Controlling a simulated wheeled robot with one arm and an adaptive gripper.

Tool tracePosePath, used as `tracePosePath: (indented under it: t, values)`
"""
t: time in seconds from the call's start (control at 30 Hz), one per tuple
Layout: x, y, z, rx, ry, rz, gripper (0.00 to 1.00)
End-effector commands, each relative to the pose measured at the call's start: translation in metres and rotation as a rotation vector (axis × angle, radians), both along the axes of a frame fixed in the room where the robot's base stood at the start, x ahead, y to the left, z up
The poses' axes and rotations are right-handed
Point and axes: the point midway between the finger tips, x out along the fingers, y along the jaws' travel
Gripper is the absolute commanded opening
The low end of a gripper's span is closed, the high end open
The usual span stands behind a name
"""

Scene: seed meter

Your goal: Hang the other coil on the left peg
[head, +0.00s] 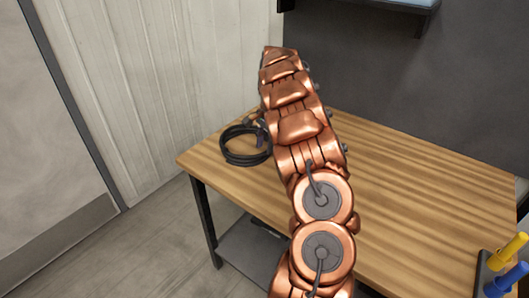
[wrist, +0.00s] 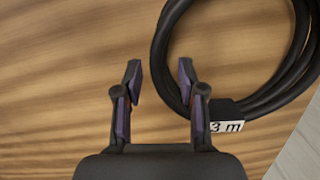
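A black cable coil (head: 245,160) lies flat on the wooden table near its left corner in the head view. In the wrist view the coil (wrist: 272,95) is at the upper right, with a white "3 m" tag (wrist: 227,127) on its lower side. In the head view my copper arm covers most of the gripper. No peg and no second coil is in view.
The wooden table (head: 420,180) is bare across its middle and right. A bluish shelf-like piece (head: 400,3) is on the dark wall above. A pale panelled wall (head: 170,80) is at left.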

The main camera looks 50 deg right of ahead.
Motion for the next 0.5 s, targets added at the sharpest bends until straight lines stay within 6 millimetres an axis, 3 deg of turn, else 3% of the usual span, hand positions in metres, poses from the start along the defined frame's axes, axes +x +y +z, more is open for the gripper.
tracePosePath:
  t: [0.23,0.5]
  values:
    - [0.001,-0.004,0.025,-0.002,-0.004,0.002,0.4]
    - [-0.001,-0.005,0.034,0.0,0.002,0.0,0.4]
